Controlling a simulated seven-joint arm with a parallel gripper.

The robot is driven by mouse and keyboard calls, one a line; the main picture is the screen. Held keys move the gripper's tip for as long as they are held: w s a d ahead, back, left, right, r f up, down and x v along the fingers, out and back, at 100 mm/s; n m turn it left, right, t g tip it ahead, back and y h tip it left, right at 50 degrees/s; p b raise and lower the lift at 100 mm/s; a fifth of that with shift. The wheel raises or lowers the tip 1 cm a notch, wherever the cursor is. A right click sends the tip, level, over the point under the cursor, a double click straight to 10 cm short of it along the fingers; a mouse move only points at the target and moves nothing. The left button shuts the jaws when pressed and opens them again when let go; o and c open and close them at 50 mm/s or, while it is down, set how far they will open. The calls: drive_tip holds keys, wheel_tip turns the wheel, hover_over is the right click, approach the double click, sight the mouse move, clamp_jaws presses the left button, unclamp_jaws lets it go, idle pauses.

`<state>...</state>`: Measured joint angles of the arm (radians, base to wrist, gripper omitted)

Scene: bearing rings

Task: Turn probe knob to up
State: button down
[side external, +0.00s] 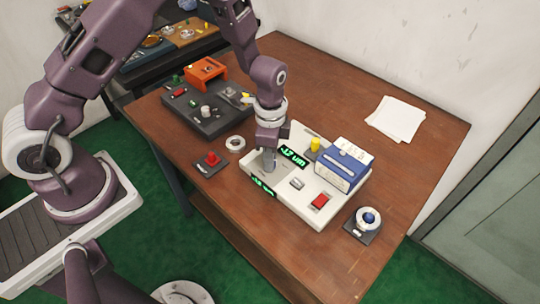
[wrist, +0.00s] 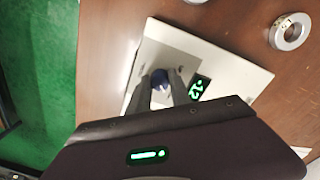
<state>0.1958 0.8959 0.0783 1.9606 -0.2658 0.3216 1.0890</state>
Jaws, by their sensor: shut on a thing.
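A white instrument box (side external: 303,207) sits on the table with green lit displays (side external: 293,156) on it. My gripper (side external: 269,164) points straight down at the left end of this box.
The box also carries a yellow knob (side external: 315,145), a red switch (side external: 320,201) and a blue block (side external: 342,168). A metal ring (side external: 235,143) and a red-button unit (side external: 211,160) lie to the left. A blue-ball unit (side external: 367,219) stands at the right. White papers (side external: 396,119) lie behind.

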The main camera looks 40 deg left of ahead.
drive_tip(key=n, duration=0.4)
drive_tip(key=shift+n, duration=0.3)
drive_tip(key=n, duration=0.4)
drive_tip(key=shift+s+n, duration=0.1)
drive_tip(key=shift+n, duration=0.2)
drive_tip(key=n, duration=0.4)
drive_tip(key=shift+d+n, duration=0.1)
drive_tip(key=shift+n, duration=0.2)
drive_tip(key=shift+n+t, duration=0.3)
drive_tip(key=shift+n, duration=1.7)
drive_tip(key=c, duration=1.2)
unclamp_jaws()
